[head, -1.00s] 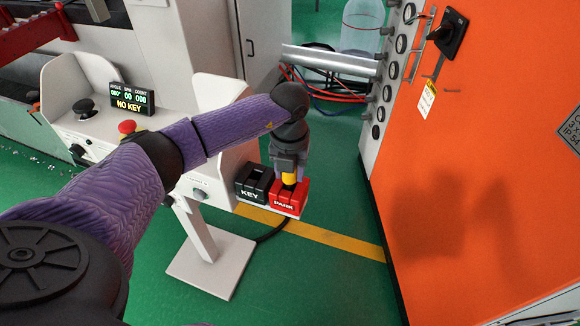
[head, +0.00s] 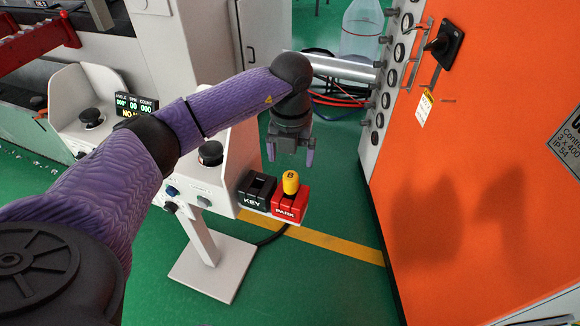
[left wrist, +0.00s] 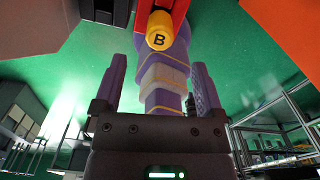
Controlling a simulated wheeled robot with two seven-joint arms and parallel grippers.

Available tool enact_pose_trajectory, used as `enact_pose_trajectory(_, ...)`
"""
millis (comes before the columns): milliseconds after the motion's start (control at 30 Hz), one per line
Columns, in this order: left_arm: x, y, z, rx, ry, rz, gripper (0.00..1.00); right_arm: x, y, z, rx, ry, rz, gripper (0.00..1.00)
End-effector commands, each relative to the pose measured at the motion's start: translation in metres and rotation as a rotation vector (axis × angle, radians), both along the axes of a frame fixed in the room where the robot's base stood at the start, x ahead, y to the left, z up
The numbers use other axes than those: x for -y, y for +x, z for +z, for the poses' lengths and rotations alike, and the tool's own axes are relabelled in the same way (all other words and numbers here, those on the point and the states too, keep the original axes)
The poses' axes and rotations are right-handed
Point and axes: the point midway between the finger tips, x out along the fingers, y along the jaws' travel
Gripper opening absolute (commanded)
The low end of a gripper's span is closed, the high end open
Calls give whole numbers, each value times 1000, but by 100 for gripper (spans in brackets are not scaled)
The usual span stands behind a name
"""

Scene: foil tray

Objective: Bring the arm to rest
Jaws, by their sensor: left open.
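My left arm reaches in from the left in the head view. Its gripper (head: 290,155) is open and empty, pointing down above and a little behind the yellow key. The yellow key (head: 290,182) marked B stands upright in the red PARK holder (head: 290,205). In the left wrist view the yellow key (left wrist: 159,40) shows ahead of the spread fingers, apart from them, with part of the red holder around it. The black KEY holder (head: 255,192) beside it looks empty. My right gripper is not in view.
The white control stand (head: 225,262) carries knobs and a display (head: 137,103) partly covered by my arm. An orange cabinet (head: 500,110) with a black rotary switch (head: 444,42) stands close at the right. A metal tube (head: 335,66) is behind the gripper. Green floor is clear in front.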

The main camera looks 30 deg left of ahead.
Motion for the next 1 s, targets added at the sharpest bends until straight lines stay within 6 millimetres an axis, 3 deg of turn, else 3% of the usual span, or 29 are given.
enact_pose_trajectory(33, 0, 0, 11, 2, 0, 0, 90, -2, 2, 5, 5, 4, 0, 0)
enact_pose_trajectory(167, 0, 0, 21, -1, 0, -1, 90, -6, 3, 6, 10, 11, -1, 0)
enact_pose_trajectory(700, 6, 0, 18, 6, -23, -14, 90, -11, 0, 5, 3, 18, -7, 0)
enact_pose_trajectory(767, 28, 1, 11, 32, -109, -62, 90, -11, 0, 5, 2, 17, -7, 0)
enact_pose_trajectory(867, 109, -2, -1, 140, -450, -191, 90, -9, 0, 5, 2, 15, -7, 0)
enact_pose_trajectory(933, 182, -13, 12, 259, -825, -227, 90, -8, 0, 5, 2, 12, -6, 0)
enact_pose_trajectory(1000, 236, -22, 55, 420, -1256, -111, 90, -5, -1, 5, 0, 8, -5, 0)
